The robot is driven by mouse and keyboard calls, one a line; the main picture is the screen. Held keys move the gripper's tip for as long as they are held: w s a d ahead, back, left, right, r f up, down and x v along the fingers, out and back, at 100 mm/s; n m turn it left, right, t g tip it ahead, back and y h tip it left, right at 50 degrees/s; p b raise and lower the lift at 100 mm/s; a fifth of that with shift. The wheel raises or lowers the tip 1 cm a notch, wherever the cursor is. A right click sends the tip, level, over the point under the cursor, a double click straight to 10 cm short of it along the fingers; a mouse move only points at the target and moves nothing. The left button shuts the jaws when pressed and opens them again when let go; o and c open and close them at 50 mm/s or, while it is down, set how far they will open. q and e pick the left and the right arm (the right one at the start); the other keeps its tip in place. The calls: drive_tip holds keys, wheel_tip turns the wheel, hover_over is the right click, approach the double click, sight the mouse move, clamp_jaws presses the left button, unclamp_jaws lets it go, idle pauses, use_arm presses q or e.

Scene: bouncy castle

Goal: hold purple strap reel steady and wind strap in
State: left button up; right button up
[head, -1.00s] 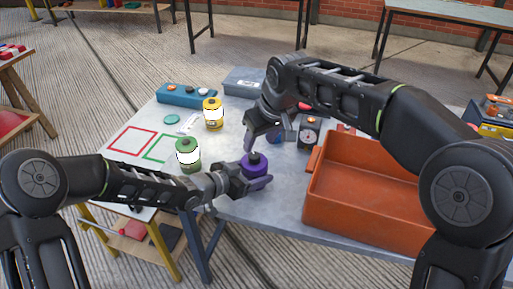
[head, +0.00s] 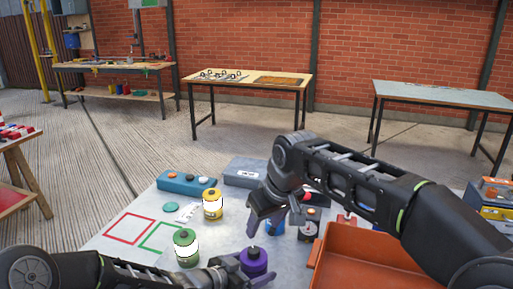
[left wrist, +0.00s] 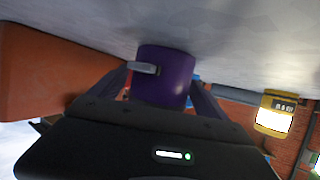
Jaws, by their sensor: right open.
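The purple strap reel (head: 254,262) stands upright near the front of the grey table, a dark knob on its top. In the left wrist view the reel (left wrist: 166,76) sits between my left fingers, with a pale strap end (left wrist: 143,68) sticking out of its side. My left gripper (head: 240,272) is closed around the reel low down; it also shows in the left wrist view (left wrist: 160,95). My right gripper (head: 266,222) is open and empty, pointing down just above and behind the reel, apart from it.
A green-labelled canister (head: 186,248) and a yellow one (head: 212,205) stand left of the reel. An orange bin (head: 325,262) stands close on the right. A blue case (head: 187,181) and a grey box (head: 245,172) lie behind. Red and green outlined squares mark clear table at left.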

use_arm(q)
drive_tip(key=shift+o, duration=0.4)
drive_tip(key=shift+s+a+r, duration=0.25)
drive_tip(key=shift+s+a, duration=0.05)
drive_tip(key=shift+a, duration=0.15)
drive_tip(key=v, duration=1)
drive_tip(key=shift+s+a+r, duration=0.1)
drive_tip(key=shift+s+a, duration=0.15)
drive_tip(key=shift+s, duration=0.1)
